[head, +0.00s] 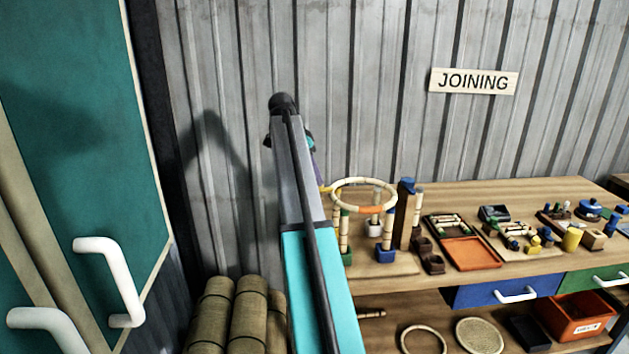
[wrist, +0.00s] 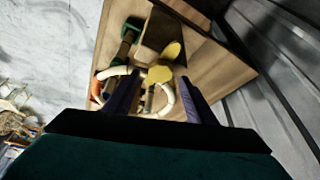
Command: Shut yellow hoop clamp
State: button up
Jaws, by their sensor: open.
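The yellow hoop clamp (wrist: 159,74) shows in the wrist view as a yellow piece with a rounded upper lobe, beside the pale hoop. In the head view only a sliver of yellow (head: 325,189) shows at the hoop's left edge, next to my arm. The rattan hoop (head: 363,182), with an orange section, rests level on short posts. My gripper (wrist: 160,80) is open, its two dark fingers on either side of the yellow clamp and part of the hoop. I cannot tell if they touch. In the head view my arm hides most of the gripper.
The workbench (head: 480,288) holds a dark wooden post (head: 405,213) right of the hoop, an orange tray (head: 471,253) and several small parts. A corrugated wall stands close behind. Rolled bundles (head: 248,312) stand at lower left, beside a teal cabinet (head: 75,120).

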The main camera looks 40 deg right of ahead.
jog(key=b+v, duration=0.2)
jog(key=v, duration=0.9)
dwell(0.3)
